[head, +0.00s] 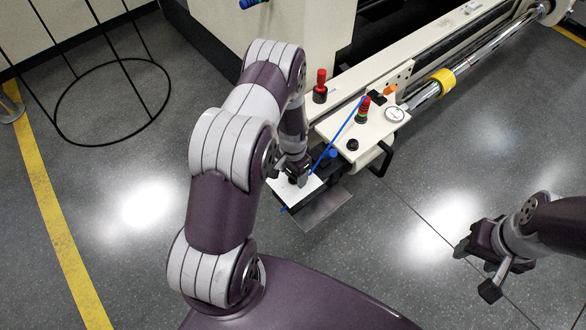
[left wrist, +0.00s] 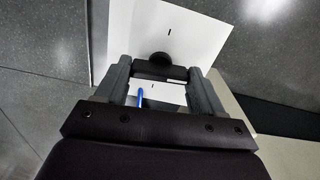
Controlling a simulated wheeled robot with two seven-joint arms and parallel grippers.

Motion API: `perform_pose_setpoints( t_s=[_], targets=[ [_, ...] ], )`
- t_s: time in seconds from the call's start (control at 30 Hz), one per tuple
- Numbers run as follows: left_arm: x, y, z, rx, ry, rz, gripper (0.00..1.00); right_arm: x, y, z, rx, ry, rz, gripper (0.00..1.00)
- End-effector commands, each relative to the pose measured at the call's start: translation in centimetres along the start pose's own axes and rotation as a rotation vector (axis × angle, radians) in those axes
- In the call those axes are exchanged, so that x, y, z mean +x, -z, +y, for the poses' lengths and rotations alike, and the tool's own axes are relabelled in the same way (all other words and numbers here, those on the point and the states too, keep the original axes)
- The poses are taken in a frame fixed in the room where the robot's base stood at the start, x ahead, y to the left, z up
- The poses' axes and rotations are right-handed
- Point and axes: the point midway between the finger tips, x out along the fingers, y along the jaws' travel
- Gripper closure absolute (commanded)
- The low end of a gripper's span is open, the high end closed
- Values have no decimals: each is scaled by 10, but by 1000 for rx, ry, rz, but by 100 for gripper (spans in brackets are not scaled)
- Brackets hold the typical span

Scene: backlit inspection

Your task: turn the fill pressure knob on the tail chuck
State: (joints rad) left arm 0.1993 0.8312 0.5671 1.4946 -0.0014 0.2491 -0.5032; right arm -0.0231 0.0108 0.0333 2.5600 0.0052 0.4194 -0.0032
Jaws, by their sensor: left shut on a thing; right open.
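A white panel (head: 312,187) sits at the near end of the pale machine and fills the upper middle of the left wrist view (left wrist: 190,30). My left gripper (head: 292,176) is over this panel. In the left wrist view its fingers (left wrist: 160,74) are shut on a dark bar-shaped knob (left wrist: 160,68), with a round black part (left wrist: 158,57) just beyond it on the white face. I take this as the fill pressure knob; no label is readable. My right gripper (head: 477,268) is open and empty above the floor at the right.
A round gauge (head: 396,114), a red-topped knob (head: 320,84), a stacked red and green piece (head: 363,110) and a black knob (head: 352,145) stand on the machine. A blue hose (head: 338,133) crosses it. A shiny bar with a yellow collar (head: 442,81) runs back right. The right floor is clear.

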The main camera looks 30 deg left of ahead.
Motion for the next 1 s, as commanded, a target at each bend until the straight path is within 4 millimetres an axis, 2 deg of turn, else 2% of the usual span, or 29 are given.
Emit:
perform_pose_setpoints(
  t_s=[0.3,1.0],
  targets=[
    [-2,1,0,298,1,2,62,-15,2,0,0,0,0,47],
    [-2,1,0,963,3,2,62,-33,4,0,0,0,0,47]
  ],
)
